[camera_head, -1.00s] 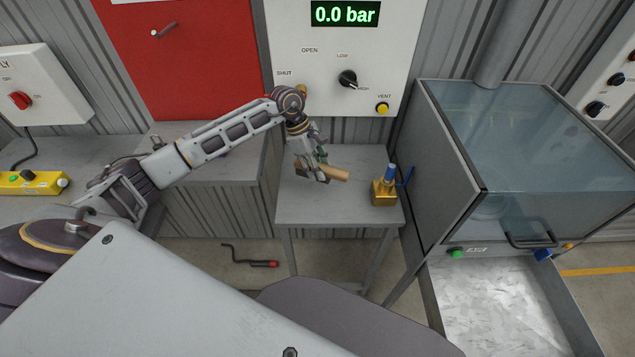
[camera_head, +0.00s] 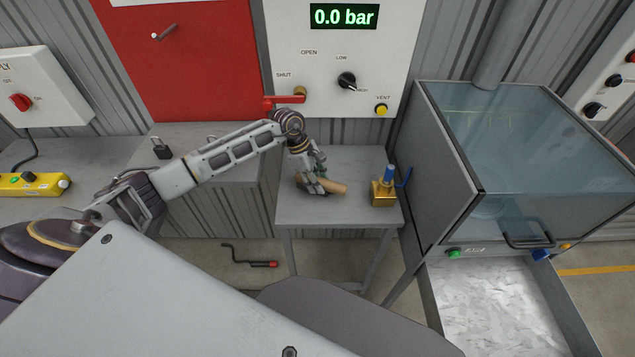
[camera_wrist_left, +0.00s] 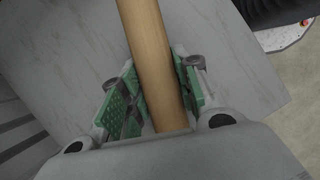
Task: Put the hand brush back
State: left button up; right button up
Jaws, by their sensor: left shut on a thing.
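The hand brush shows as a light wooden handle (camera_head: 337,187) over the small grey table (camera_head: 350,212). My left gripper (camera_head: 316,185) is shut on this handle, close above or at the table top; I cannot tell whether the brush touches it. In the left wrist view, the handle (camera_wrist_left: 150,60) runs between the two green-padded fingers (camera_wrist_left: 158,98). The bristle end is not seen in either view. My right gripper is not in view.
A brass block with a blue top (camera_head: 383,190) stands on the table's right side. A glass-topped cabinet (camera_head: 540,130) is close on the right. A wall panel with a red lever (camera_head: 283,100) rises behind. A padlock (camera_head: 161,149) sits on the left bench. The table's front is clear.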

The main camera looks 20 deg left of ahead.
pick_arm(q)
jog(key=shift+f, duration=0.3)
jog(key=o, duration=1)
jog(key=shift+f, duration=0.1)
jog(key=shift+c, duration=0.2)
jog(key=b+v, duration=0.1)
jog(key=v, duration=1.1)
